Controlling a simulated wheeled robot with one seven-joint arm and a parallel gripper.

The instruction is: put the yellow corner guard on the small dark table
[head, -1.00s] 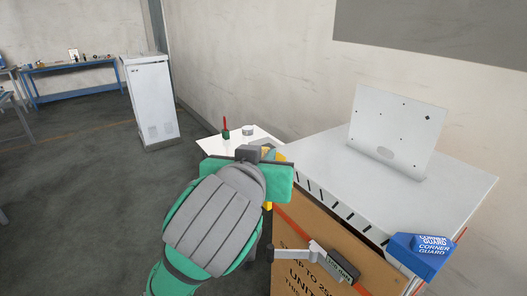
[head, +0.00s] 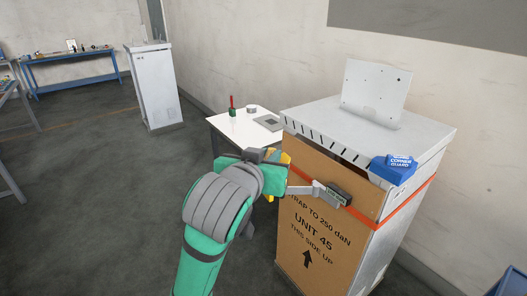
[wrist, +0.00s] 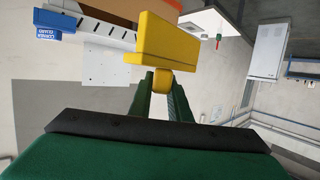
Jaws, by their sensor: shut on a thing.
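The yellow corner guard (wrist: 165,40) is held at the tips of my gripper (wrist: 160,95), which is shut on it in the wrist view. In the head view, parts of the yellow guard (head: 285,157) show behind my green gripper, which hides most of it. A small table (head: 240,127) with a white top and dark legs stands behind my gripper, beside the carton. The guard looks apart from it.
A red-handled tool in a green holder (head: 232,108), a round tin (head: 251,108) and a grey plate (head: 268,123) are on the small table. A strapped carton unit (head: 320,225) stands at right, bearing a blue corner guard (head: 395,168). A white cabinet (head: 154,88) stands behind.

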